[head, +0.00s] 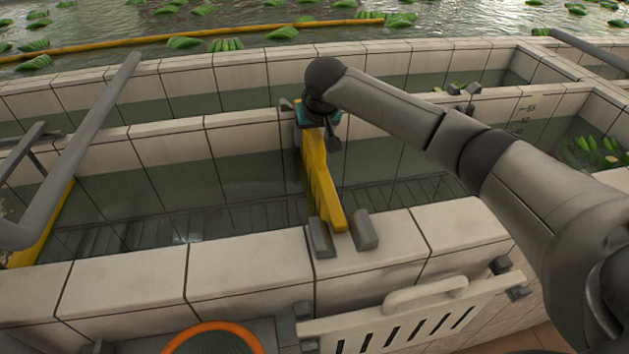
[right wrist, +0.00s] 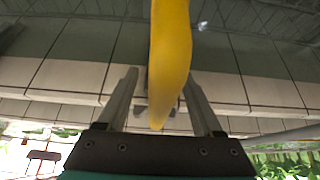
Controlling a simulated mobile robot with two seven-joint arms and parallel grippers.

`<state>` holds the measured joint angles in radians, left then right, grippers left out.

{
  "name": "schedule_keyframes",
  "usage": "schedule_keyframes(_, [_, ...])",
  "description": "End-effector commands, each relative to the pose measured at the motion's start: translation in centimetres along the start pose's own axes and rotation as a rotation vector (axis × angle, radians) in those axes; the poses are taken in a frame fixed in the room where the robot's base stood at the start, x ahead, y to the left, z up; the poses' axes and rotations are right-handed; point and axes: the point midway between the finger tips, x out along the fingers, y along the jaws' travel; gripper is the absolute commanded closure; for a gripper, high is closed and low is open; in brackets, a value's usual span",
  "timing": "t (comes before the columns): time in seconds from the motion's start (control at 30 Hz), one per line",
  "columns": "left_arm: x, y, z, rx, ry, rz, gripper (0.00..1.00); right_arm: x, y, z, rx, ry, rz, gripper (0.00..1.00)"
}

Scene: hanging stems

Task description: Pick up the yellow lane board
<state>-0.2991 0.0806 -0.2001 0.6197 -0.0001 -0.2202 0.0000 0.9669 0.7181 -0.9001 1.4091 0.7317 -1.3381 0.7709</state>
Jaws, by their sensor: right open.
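The yellow lane board (head: 322,180) spans a tiled water channel in the head view. Its near end sits between two grey bracket blocks (head: 343,237) on the near wall. Its far end is partly hidden by my right gripper (head: 316,122), which is over the far wall. In the right wrist view, the board (right wrist: 170,55) runs down between the two spread fingers of my right gripper (right wrist: 160,95). Gaps show on both sides of it, so the jaws are open around or over its end; the exact depth cannot be told. My left gripper is not in view.
Grey rails (head: 85,145) stand at the left, with another yellow piece (head: 45,228) partly behind them. A white slotted panel (head: 420,312) and an orange ring (head: 213,328) are at the front. Empty grey brackets (head: 462,90) sit on the far wall to the right.

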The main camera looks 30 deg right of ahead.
Motion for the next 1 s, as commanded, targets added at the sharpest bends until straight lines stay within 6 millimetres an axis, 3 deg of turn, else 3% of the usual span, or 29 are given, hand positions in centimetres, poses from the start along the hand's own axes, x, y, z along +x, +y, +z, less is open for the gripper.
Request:
schedule_keyframes(0.57, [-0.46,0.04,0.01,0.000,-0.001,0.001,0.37,0.20,0.00,0.12,0.000,0.000,0.000,0.32])
schedule_keyframes(1.0, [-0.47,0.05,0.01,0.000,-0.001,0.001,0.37,0.19,0.02,0.12,0.000,0.000,0.001,0.81])
